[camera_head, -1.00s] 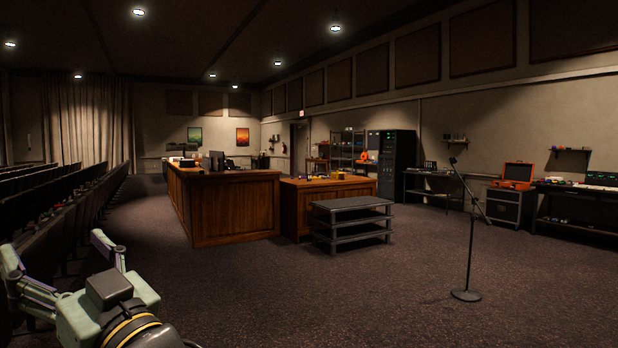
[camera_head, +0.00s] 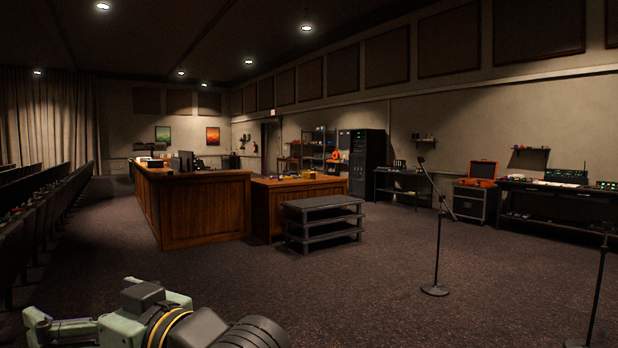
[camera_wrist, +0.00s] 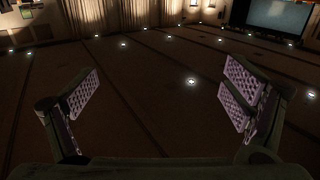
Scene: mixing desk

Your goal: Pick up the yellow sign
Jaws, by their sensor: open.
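I cannot make out the yellow sign for certain in either view. My gripper (camera_head: 66,318) is at the lower left of the head view, far from both desks. In the wrist view my gripper (camera_wrist: 160,90) is open, its two padded fingers wide apart with nothing between them.
A dark shelf table (camera_head: 325,222) stands before the wooden desks. Microphone stands (camera_head: 438,235) (camera_head: 598,290) stand on the carpet at right. Rows of seats (camera_head: 45,230) line the left. The wrist view shows ceiling lights (camera_wrist: 190,82).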

